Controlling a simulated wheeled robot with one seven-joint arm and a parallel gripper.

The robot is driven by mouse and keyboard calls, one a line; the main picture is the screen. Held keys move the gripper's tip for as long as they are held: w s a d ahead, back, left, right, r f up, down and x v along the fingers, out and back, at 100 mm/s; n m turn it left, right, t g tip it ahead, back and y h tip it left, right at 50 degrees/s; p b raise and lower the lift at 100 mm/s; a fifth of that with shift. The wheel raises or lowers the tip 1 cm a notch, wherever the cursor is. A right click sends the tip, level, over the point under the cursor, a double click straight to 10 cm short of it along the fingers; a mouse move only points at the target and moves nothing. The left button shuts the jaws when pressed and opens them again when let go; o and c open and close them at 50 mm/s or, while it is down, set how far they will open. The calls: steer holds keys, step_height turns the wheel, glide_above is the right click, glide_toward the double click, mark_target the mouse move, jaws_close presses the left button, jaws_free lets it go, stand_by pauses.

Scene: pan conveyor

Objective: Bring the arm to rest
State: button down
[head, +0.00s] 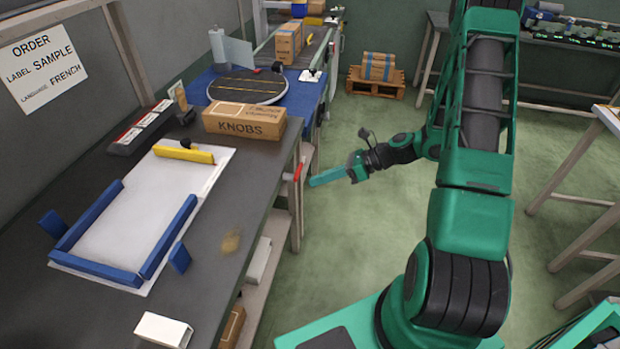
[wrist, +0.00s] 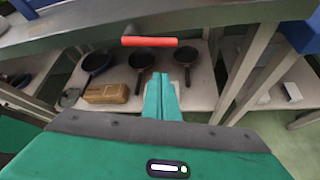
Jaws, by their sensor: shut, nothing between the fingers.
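My gripper (head: 312,183) is at the end of my green arm, in the air just right of the workbench (head: 232,203) in the head view. Its long teal fingers lie side by side, shut and empty, pointing left towards the bench edge. In the wrist view the shut fingers (wrist: 161,82) point at the space under the bench top. A red handle (wrist: 150,42) on the bench edge is ahead of the fingertips; it also shows in the head view (head: 297,172). I cannot tell the exact gap between them.
Several pans, one (wrist: 142,60) among them, and a cardboard box (wrist: 106,93) are on the lower shelf. A KNOBS box (head: 244,122) and a white board with blue rails (head: 140,215) are on the bench. Open green floor (head: 370,235) lies right of the bench.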

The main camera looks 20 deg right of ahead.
steer(key=v, duration=0.7)
steer(key=shift+s, duration=0.3)
steer(key=shift+a, duration=0.2)
